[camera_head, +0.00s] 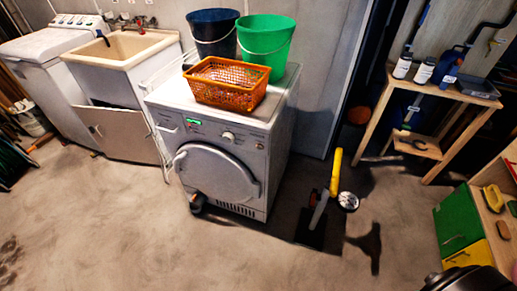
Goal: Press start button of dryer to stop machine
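The dryer (262,148) stands left of the middle in the head view, a grey-white front-loading machine with its round door (215,174) shut. Its control panel runs along the top of the front. The panel has a lit green display (193,121) on the left and a round knob (228,136) near the middle. Small marks or buttons show on the panel, but the start button is too small to tell apart. Neither of my grippers is in view.
An orange basket (228,95), a green bucket (265,45) and a dark blue bucket (213,28) stand on the dryer. A yellow-handled tool (335,168) stands on the floor to its right. A wooden shelf (440,92) is at the right. The floor in front is clear.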

